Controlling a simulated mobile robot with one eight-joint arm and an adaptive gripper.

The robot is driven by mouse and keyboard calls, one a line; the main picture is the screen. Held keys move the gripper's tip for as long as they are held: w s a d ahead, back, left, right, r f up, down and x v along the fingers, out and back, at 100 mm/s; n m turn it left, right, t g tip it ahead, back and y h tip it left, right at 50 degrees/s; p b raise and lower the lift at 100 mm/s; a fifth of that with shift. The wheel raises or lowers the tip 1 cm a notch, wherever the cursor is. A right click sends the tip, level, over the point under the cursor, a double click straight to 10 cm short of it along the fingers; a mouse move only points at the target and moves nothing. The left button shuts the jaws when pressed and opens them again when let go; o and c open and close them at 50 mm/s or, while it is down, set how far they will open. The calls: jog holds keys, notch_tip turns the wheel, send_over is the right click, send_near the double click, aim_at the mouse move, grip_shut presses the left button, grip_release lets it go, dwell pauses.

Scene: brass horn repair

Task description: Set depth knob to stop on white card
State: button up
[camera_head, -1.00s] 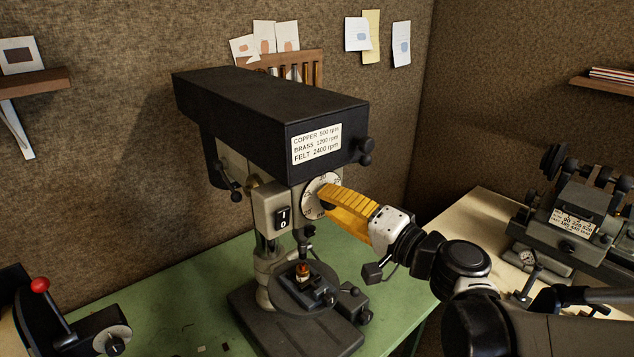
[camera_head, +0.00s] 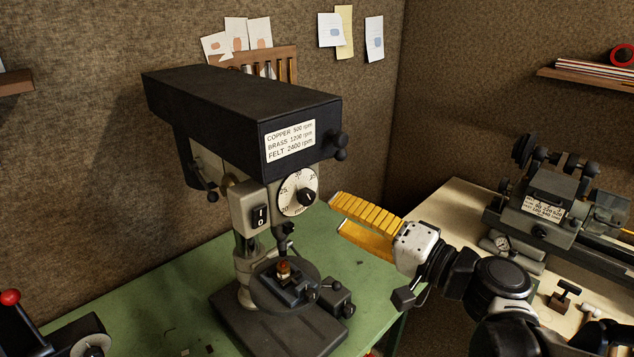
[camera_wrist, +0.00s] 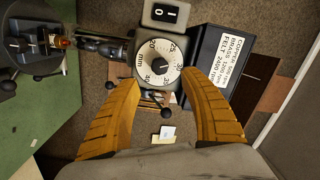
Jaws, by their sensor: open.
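The depth knob (camera_head: 307,197) is a small dark knob in the middle of a round white numbered dial (camera_head: 290,188) on the front of the drill press. The dial shows several numbers and "mm"; the exact setting is too small to read. My gripper (camera_head: 335,215) is open and empty, to the right of the dial and apart from it. In the wrist view, the knob (camera_wrist: 158,62) lies between and beyond my two yellow fingers (camera_wrist: 160,95). A white card (camera_head: 290,141) on the press head lists copper, brass and felt with rpm values. Other white cards (camera_head: 331,30) hang on the wall.
The press table (camera_head: 262,296) holds a vise with a small brass piece. A lathe (camera_head: 552,205) stands on the right bench. Green bench (camera_head: 180,290) is mostly clear.

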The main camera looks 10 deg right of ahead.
jog(key=v, duration=0.3)
jog(key=shift+s+d, duration=0.1)
jog(key=shift+s, duration=0.05)
jog(key=s+a+f+n+g+h+b, duration=0.1)
jog(key=a+f+g+b, duration=0.1)
jog(key=f+b, duration=0.35)
jog(key=s+a+f+n+g+h+b, duration=0.1)
jog(key=f+g+b, duration=0.1)
jog(key=f, duration=0.6)
jog(key=s+d+f+n+g+h+b, duration=0.1)
jog(key=s+d+f+h+b, duration=0.1)
jog(key=f, duration=0.5)
jog(key=s+d+f+n+h+b, duration=0.1)
jog(key=s+d+f+h+b, duration=0.1)
jog(key=f+b, duration=0.5)
jog(key=s+d+f+n+g+h+b, duration=0.1)
jog(key=s+d+f+h+b, duration=0.1)
jog(key=f+h+b, duration=0.3)
jog(key=shift+d+f+n+g+h, duration=0.3)
jog(key=shift+d+f+n, duration=0.1)
jog(key=shift+d+f, duration=0.55)
jog(key=shift+s, duration=0.1)
